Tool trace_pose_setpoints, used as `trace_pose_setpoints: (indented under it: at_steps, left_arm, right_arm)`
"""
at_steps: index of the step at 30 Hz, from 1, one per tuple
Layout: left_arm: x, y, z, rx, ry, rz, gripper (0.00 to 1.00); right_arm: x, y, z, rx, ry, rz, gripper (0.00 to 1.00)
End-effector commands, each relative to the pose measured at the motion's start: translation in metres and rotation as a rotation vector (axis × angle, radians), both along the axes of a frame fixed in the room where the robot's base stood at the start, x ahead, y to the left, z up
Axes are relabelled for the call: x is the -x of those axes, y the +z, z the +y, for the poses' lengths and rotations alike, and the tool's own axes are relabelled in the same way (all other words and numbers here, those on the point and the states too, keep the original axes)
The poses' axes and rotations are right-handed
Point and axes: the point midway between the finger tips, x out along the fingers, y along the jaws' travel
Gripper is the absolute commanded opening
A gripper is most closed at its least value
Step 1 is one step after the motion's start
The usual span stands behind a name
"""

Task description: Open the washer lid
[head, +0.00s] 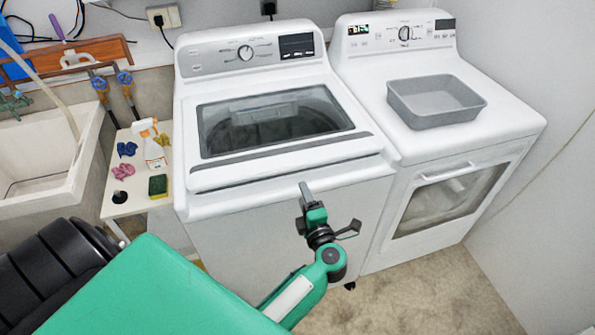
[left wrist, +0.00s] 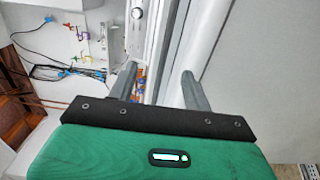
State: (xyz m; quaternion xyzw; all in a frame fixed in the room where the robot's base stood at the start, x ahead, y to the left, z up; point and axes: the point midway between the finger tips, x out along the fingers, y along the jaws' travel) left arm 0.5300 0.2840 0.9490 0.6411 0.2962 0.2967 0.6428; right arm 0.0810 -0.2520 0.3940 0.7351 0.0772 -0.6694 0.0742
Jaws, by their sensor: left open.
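The white top-load washer (head: 285,210) stands in the middle of the head view. Its lid (head: 270,120), with a dark glass window, is down and closed. My left gripper (head: 330,208) is open and empty in front of the washer's front edge, near the right half of the lid's front. In the left wrist view, its two grey fingers (left wrist: 155,88) are spread apart, with the white edge of a machine showing beyond and between them. Contact with the lid cannot be told. My right gripper is not in view.
A white dryer (head: 450,150) stands right of the washer with a grey bin (head: 436,100) on top. At left, a small white table (head: 135,203) holds a spray bottle (head: 152,148), sponge and cloths beside a sink (head: 45,170). Floor at lower right is clear.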

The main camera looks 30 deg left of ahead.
Motion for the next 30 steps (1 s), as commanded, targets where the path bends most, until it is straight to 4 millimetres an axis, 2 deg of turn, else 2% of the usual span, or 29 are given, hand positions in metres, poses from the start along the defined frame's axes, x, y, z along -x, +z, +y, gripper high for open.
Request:
trace_pose_setpoints:
  at_steps: [1, 6, 12, 18, 26, 27, 30]
  left_arm:
    - [-0.008, 0.005, 0.010, -0.004, 0.000, -0.001, 0.50]
    - [-0.032, 0.004, 0.038, -0.004, 0.000, 0.000, 0.50]
    - [-0.053, 0.002, 0.062, -0.003, -0.001, 0.001, 0.50]
    - [-0.062, 0.000, 0.072, -0.002, -0.001, 0.001, 0.50]
    - [-0.063, 0.000, 0.073, -0.001, -0.001, 0.002, 0.50]
    - [-0.063, 0.000, 0.073, -0.001, -0.001, 0.002, 0.48]
    - [-0.063, 0.000, 0.073, -0.001, -0.001, 0.002, 0.28]
  right_arm:
    - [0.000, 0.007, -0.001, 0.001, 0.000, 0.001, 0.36]
    - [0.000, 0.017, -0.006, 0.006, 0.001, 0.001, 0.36]
    - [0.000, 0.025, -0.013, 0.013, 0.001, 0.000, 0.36]
    - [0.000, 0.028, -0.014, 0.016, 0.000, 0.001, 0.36]
    - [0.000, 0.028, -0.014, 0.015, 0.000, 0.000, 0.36]
    - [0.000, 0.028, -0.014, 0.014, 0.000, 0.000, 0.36]
    - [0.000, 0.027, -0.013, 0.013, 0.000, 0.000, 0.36]
